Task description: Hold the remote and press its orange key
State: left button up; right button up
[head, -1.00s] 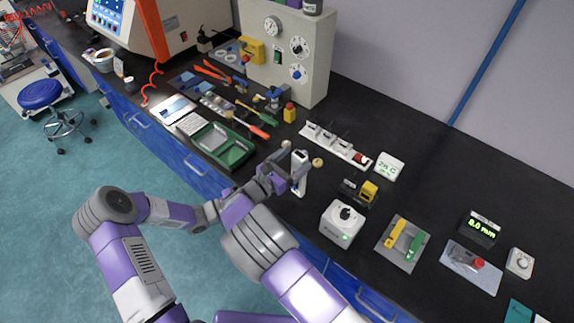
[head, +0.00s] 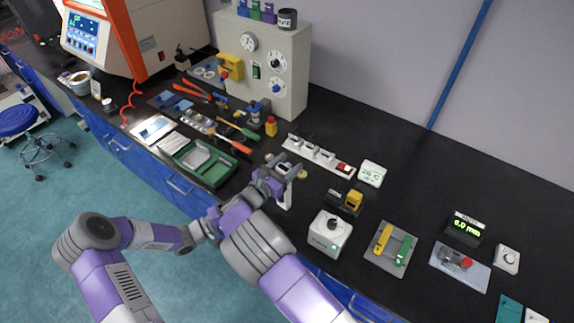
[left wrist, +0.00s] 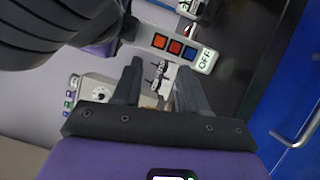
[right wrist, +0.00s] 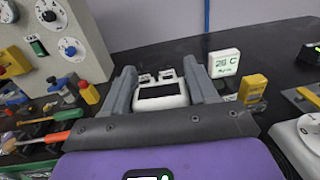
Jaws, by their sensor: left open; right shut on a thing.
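The remote is a white handheld box. In the left wrist view the remote (left wrist: 205,59) shows its face, with an orange key (left wrist: 159,41), a red key, a blue key and a display reading OFF. My right gripper (head: 280,176) is shut on the remote above the bench; the remote's white end shows below it. In the right wrist view the remote (right wrist: 161,95) sits between the fingers. My left gripper (left wrist: 158,75) is open, its fingertips near the remote's keyed face but off the orange key. In the head view my left gripper is largely hidden by my right arm.
A white strip of switches (head: 318,156) and a thermometer display (head: 371,173) lie beyond the remote. A white knob box (head: 330,233) and a yellow-and-black device (head: 351,201) are to the right. A green tray (head: 207,177) is to the left.

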pick_arm(q)
grip_shut()
dwell(1.6)
